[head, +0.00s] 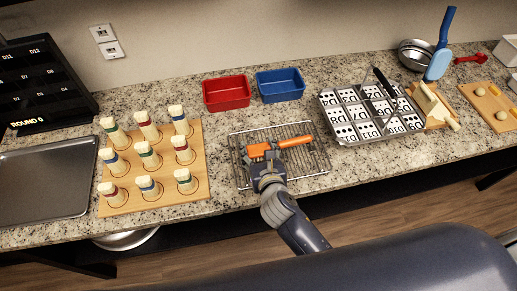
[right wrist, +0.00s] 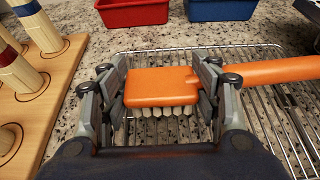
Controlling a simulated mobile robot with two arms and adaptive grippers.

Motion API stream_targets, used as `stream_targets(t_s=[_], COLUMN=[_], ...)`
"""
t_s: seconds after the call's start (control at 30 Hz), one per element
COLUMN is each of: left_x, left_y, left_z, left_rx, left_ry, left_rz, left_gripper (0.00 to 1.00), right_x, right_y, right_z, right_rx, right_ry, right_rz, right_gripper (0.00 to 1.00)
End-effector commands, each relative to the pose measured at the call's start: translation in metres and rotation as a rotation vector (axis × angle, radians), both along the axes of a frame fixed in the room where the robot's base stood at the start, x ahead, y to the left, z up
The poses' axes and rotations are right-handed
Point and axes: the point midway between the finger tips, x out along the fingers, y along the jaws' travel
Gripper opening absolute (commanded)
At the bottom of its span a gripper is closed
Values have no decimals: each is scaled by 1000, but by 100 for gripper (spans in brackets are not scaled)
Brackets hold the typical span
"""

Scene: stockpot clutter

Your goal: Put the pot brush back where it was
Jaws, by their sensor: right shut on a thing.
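The orange pot brush (head: 296,141) is over the wire rack (head: 320,163), its handle pointing right. In the right wrist view the brush's flat orange head (right wrist: 161,87) sits between the fingers, with pale bristles beneath it. My right gripper (head: 262,156) is shut on this head; the fingers also show in the right wrist view (right wrist: 160,95). I cannot tell whether the bristles touch the rack. The rack also shows in the right wrist view (right wrist: 262,105). My left gripper is not in view.
A wooden board (head: 206,188) with several striped pegs stands left of the rack. A red bin (head: 226,93) and a blue bin (head: 280,85) are behind. A metal tray of dotted tiles (head: 386,138) is at right, with a blue brush (head: 438,64) beyond. Bare counter surrounds the rack.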

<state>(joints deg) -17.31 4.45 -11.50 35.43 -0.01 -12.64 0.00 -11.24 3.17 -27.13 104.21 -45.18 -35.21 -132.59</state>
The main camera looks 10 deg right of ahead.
Motion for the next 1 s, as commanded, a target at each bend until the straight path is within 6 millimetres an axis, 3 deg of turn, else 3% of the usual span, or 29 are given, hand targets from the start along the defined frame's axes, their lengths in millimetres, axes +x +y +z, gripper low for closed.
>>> stream_targets(t_s=[0.77,0.8,0.9,1.0], left_x=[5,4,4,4], left_y=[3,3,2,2], left_z=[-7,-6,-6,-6], left_rx=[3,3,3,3], left_ry=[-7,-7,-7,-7], left_rz=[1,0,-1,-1], left_gripper=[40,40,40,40], right_x=[0,0,0,0], right_y=[0,0,0,0], right_z=[-13,-13,-12,-12], right_rx=[-1,-1,-1,0], right_ry=[0,-1,0,0], right_rz=[0,0,0,0], right_gripper=[30,62,81,81])
